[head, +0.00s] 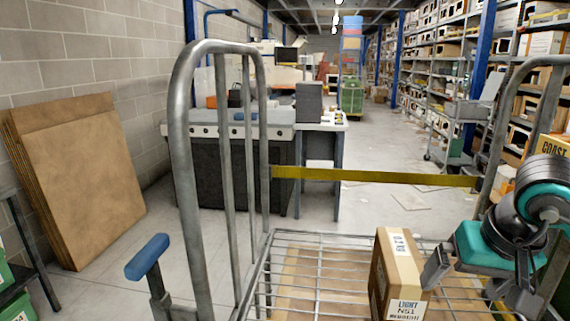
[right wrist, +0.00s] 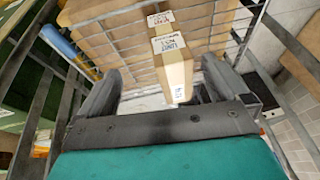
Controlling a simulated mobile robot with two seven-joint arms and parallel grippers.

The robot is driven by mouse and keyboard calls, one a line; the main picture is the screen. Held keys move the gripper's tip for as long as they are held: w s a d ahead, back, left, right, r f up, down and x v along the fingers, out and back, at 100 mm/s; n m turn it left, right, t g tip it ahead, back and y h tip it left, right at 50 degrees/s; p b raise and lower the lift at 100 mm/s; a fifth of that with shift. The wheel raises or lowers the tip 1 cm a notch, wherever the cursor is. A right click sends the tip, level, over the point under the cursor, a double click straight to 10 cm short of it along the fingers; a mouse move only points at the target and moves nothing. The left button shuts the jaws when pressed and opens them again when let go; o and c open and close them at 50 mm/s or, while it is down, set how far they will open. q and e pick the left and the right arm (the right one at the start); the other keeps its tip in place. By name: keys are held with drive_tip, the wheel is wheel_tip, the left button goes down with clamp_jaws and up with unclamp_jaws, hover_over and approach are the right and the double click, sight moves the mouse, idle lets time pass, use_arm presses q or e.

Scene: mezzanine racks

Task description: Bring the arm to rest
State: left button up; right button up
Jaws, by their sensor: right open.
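My right gripper (head: 476,272) is at the lower right of the head view, above the wire deck of a metal cage trolley (head: 318,262). In the right wrist view its two fingers (right wrist: 158,92) stand wide apart. A tall cardboard box (head: 391,270) with a white label stands on the deck just left of the gripper. In the right wrist view this box (right wrist: 174,72) shows beyond the fingertips, between them, and nothing appears gripped. My left gripper is not in either view.
Tubular trolley frames (head: 182,150) rise on both sides. A yellow strap (head: 372,177) crosses the trolley's far side. Flat cardboard sheets (head: 80,180) lean on the left wall. A workbench (head: 245,130) stands behind. Shelving (head: 428,75) lines the right. The aisle floor beyond is mostly clear.

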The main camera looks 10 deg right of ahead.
drive_tip(key=s+a+f+m+g+y, duration=0.2)
drive_tip(key=a+m+y, duration=1.3)
drive_tip(key=a, duration=0.7)
drive_tip(key=w+d+f+m+t+h, duration=0.35)
drive_tip(key=m+t, duration=0.45)
drive_tip(key=m, duration=0.8)
drive_tip(key=w+d+f+m+t+h, duration=0.25)
drive_tip(key=f+m+t, duration=0.35)
drive_tip(key=m, duration=0.9)
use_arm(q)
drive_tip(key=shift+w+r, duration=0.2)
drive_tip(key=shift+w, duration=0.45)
use_arm(e)
drive_tip(key=s+f+m+g+h, duration=0.2)
drive_tip(key=s+f+m, duration=0.3)
drive_tip(key=f+m, duration=0.4)
drive_tip(key=s+d+f+m+g+h, duration=0.1)
drive_tip(key=s+f+m+g+h, duration=0.2)
drive_tip(key=f+m, duration=0.7)
drive_tip(key=shift+s+d+f+m+h, duration=0.2)
drive_tip(key=shift+s+f+m+h, duration=0.15)
drive_tip(key=shift+s+h, duration=0.7)
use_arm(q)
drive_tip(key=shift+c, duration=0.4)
use_arm(e)
drive_tip(key=shift+c, duration=0.4)
